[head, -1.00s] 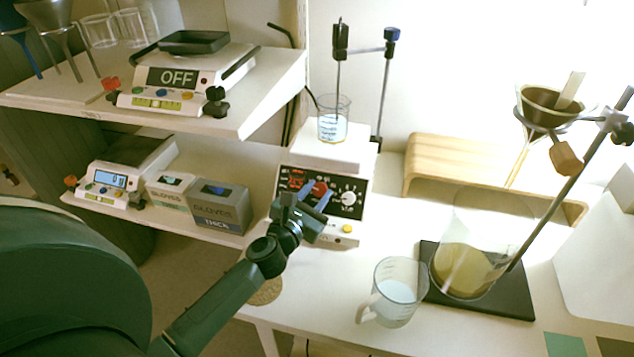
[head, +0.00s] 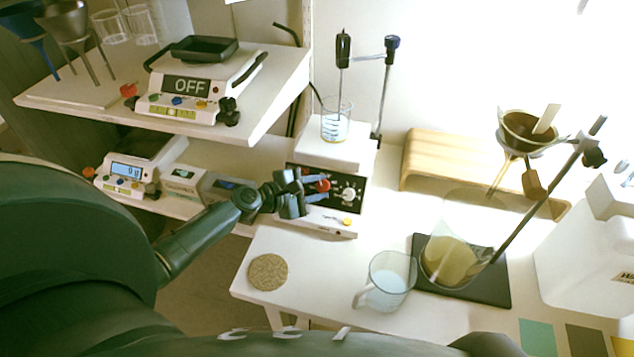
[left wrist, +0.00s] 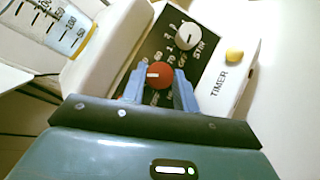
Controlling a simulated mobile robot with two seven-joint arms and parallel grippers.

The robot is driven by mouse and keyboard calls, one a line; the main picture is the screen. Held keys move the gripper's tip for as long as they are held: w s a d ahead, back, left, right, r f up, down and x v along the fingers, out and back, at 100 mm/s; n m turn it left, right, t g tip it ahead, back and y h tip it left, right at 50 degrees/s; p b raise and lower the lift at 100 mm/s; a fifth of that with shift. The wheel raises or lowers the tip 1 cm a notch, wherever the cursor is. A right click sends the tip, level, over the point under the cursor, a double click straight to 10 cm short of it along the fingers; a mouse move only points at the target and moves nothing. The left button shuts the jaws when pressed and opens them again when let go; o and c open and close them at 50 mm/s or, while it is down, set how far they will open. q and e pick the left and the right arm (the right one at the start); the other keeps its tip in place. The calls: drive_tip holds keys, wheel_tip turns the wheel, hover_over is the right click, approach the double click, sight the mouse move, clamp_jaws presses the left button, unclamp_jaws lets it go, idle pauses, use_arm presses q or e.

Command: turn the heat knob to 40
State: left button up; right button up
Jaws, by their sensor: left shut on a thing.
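The heat knob (left wrist: 160,74) is the red round knob on the black front panel of the white hotplate (head: 335,150). It also shows in the head view (head: 322,185), partly covered by the gripper. My left gripper (left wrist: 160,88) has its two blue fingers on either side of the red knob and is shut on it. In the head view my left gripper (head: 318,188) reaches the panel from the left. The white stir knob (left wrist: 188,36) is beside the red one. Numbers around the red knob are partly hidden by the fingers. My right gripper is not in view.
A glass beaker (head: 336,122) stands on the hotplate, with a clamp stand (head: 384,90) behind it. A jug (head: 388,282) and a large vessel (head: 450,262) stand to the right. A cork mat (head: 268,272) lies at the table's front left. A yellow timer button (left wrist: 234,56) is near the knobs.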

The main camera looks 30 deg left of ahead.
use_arm(q)
drive_tip(key=shift+r+m+g+p, duration=0.1)
drive_tip(key=shift+m+g+p, duration=0.35)
drive_tip(key=shift+m, duration=0.45)
drive_tip(key=o, duration=1)
drive_tip(key=shift+c, duration=0.2)
drive_tip(key=v, duration=1.3)
drive_tip(key=shift+a, duration=0.15)
drive_tip(key=shift+w, duration=0.1)
